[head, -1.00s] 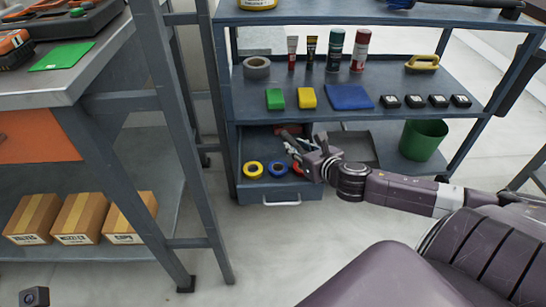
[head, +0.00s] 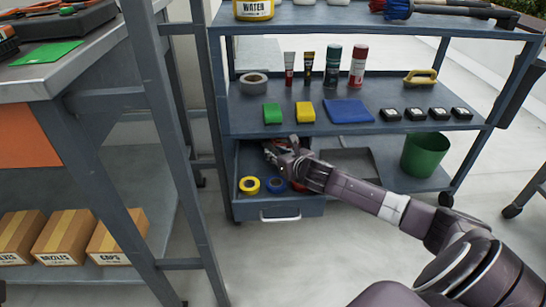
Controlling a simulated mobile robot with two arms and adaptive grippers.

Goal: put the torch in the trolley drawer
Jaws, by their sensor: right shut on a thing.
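The trolley drawer (head: 242,205) is pulled open under the trolley's middle shelf, its pale handle (head: 281,218) at the front. My right gripper (head: 272,151) reaches in from the right over the back part of the drawer. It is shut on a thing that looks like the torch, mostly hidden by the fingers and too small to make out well. A yellow tape roll (head: 249,185) and a blue tape roll (head: 276,185) lie in the drawer's front; a red one (head: 299,186) is partly hidden by my arm. My left gripper is not in view.
The middle shelf (head: 240,122) passes close above my right gripper, bearing a green block (head: 272,113), a yellow block (head: 305,112) and a blue cloth (head: 349,111). A green bin (head: 425,155) stands on the lower shelf. A workbench with boxes (head: 65,235) stands at left.

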